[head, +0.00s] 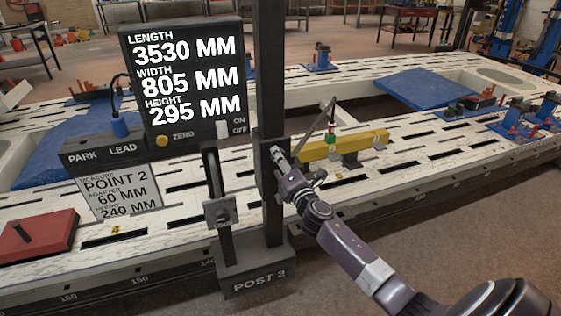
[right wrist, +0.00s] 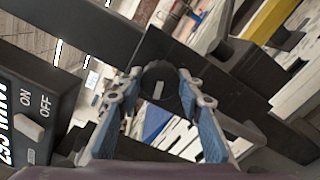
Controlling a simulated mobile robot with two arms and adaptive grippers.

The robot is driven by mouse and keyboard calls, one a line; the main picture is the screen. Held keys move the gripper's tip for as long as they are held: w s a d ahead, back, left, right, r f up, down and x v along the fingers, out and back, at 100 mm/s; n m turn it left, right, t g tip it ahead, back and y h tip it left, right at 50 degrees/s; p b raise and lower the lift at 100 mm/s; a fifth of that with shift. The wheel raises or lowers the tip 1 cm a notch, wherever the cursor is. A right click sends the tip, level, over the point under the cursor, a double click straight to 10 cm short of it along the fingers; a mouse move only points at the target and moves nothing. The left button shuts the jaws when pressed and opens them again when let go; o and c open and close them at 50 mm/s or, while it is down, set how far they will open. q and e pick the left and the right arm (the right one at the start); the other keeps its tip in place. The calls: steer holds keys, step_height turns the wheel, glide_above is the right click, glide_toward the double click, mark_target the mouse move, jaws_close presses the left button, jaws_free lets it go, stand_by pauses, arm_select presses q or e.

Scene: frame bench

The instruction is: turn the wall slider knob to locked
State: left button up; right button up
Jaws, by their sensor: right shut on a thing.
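The wall slider knob (right wrist: 158,92) is a small round dark knob with a pale pointer line, seen in the middle of the right wrist view. The line stands nearly upright in that picture. The knob is on a black slider block (head: 266,146) on the tall dark post (head: 271,60) in the head view, where my gripper mostly covers it. My right gripper (head: 279,160) is at the block, and its two blue-sided fingers (right wrist: 159,76) are shut on the knob from both sides. No locked marking is readable. My left gripper is not in view.
A black display (head: 185,75) with length, width and height readings stands just left of the post. Its ON/OFF switch (right wrist: 30,128) is near the gripper. A yellow bar (head: 345,145) lies behind my right arm. The post base (head: 255,280) reads POST 2.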

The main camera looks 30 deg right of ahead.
steer(key=shift+m, duration=1.6)
steer(key=o, duration=1.1)
steer(key=v, duration=1.2)
